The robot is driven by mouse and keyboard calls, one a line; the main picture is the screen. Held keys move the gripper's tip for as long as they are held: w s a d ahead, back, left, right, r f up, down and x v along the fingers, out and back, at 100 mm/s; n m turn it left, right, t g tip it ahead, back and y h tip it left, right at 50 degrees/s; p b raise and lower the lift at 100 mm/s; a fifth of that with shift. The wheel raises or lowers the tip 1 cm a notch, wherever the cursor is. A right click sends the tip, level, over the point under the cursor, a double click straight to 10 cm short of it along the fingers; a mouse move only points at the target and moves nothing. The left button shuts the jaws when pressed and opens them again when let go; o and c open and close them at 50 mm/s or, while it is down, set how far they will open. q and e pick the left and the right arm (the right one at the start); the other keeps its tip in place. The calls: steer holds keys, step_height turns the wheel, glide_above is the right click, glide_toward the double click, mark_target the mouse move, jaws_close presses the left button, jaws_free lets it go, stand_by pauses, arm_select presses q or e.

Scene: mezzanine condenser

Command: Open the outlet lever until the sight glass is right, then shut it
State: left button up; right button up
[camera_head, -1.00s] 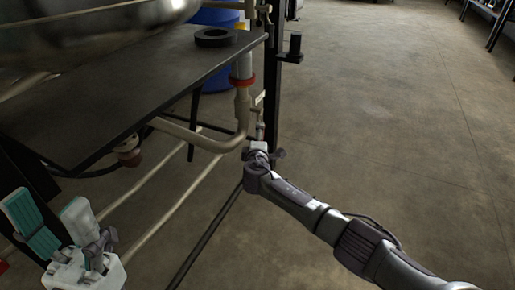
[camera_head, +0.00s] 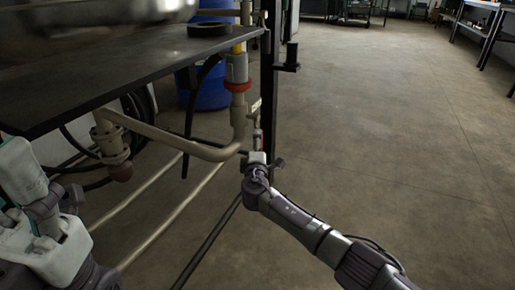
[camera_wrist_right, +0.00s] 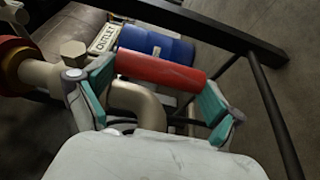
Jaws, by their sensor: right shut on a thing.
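My right gripper (camera_wrist_right: 155,98) is shut on the red lever handle (camera_wrist_right: 160,72), which lies across between its teal fingers in the right wrist view. A tag reading OUTLET (camera_wrist_right: 105,39) hangs just beyond it. In the head view my right gripper (camera_head: 257,155) is at the lower end of the vertical pipe, and only a little of the red handle (camera_head: 258,138) shows above it. A grey sleeve (camera_head: 237,68) above a red ring on that pipe may be the sight glass; its level cannot be read. My left gripper (camera_head: 30,195) is empty at the lower left, partly cut off.
The dark table (camera_head: 95,90) with a black ring (camera_head: 210,29) on it stands left, under a large metal vessel (camera_head: 90,18). A bent pipe (camera_head: 185,143) runs below its edge. A blue drum (camera_head: 207,92) stands behind. The floor to the right is clear.

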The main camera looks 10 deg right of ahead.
steer(key=shift+d+r, duration=0.15)
steer(key=shift+r, duration=0.05)
steer(key=o, duration=1.3)
steer(key=shift+c, duration=0.2)
steer(key=shift+o, duration=0.3)
steer(key=shift+w+f, duration=0.1)
steer(key=shift+f, duration=0.1)
steer(key=v, duration=1.2)
